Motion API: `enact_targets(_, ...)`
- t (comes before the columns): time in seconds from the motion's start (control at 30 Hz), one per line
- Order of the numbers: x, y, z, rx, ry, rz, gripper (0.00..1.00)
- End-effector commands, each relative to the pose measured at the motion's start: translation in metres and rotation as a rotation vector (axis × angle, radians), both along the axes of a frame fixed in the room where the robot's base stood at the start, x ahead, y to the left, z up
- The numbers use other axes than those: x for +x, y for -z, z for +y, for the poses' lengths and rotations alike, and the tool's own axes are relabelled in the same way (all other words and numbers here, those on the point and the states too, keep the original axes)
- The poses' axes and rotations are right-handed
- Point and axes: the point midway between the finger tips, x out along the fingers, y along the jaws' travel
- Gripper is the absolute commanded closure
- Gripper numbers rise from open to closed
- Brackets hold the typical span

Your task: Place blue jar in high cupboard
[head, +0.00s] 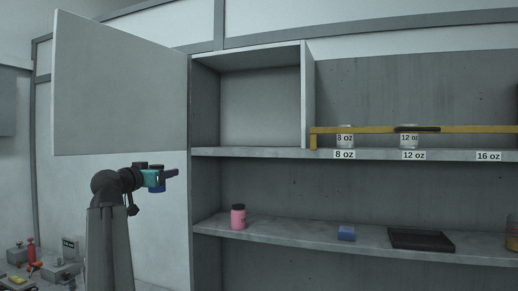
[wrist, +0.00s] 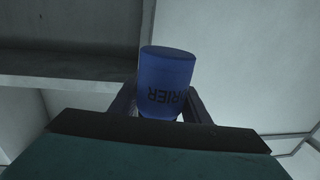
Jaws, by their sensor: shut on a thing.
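My gripper (wrist: 160,108) is shut on the blue jar (wrist: 167,70), which fills the middle of the wrist view, with dark lettering on its side. In the head view my gripper (head: 170,174) is left of the shelving and below the open door; only a small blue part of the jar (head: 157,188) seems to show there. The high cupboard (head: 260,105) is the upper left compartment. Its door (head: 120,90) stands swung open to the left, and the compartment looks empty. My gripper is lower than the cupboard's floor and outside it.
A yellow bar (head: 470,129) crosses the upper right shelf before two glass jars. Tools and a red bottle (head: 31,250) are at lower left.

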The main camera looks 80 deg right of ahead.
Motion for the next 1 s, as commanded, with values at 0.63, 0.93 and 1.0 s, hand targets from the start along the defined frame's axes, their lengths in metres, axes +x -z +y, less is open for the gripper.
enact_targets(0.63, -0.228, -0.125, -0.028, -0.001, 0.485, 0.000, 0.82)
enact_targets(0.93, -0.316, -0.176, -0.020, 0.000, 0.668, 0.001, 0.82)
enact_targets(1.0, -0.329, -0.184, -0.017, 0.000, 0.696, 0.001, 0.82)
